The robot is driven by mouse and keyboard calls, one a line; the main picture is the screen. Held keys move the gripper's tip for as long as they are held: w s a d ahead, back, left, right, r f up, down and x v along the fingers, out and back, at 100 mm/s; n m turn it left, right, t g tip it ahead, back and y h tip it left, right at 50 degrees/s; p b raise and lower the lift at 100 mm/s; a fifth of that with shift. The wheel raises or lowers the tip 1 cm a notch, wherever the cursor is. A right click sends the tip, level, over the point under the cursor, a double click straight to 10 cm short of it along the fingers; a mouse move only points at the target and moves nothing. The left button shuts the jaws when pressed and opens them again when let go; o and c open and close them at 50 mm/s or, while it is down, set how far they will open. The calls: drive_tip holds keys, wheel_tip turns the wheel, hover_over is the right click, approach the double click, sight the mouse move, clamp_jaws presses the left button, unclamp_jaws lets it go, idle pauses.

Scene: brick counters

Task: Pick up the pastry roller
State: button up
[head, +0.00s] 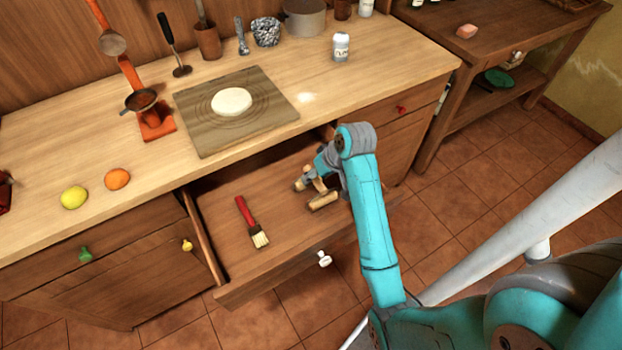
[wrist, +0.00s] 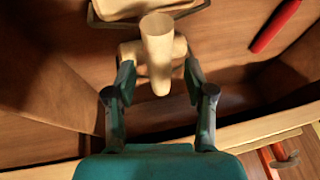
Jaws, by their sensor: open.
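The pastry roller (head: 323,199) is pale wood and lies in the open drawer (head: 215,213), toward its right side. In the wrist view the pastry roller (wrist: 157,45) has a light wooden body pointing at the camera, with a wider wooden roller and a metal bracket at the top edge. My gripper (wrist: 158,80) is open, with one finger on each side of the wooden body. I cannot tell whether the fingers touch it. In the head view my gripper (head: 318,172) is low over the drawer and partly hides the roller.
A red-handled brush (head: 252,221) lies in the drawer to the left. The counter (head: 330,95) edge is just behind my gripper. A board (head: 190,115) with dough (head: 231,102), a lemon (head: 74,197) and an orange (head: 117,179) are on the counter. The drawer's middle is clear.

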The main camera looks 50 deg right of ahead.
drive_tip(key=shift+f, duration=0.25)
idle(0.5)
clamp_jaws()
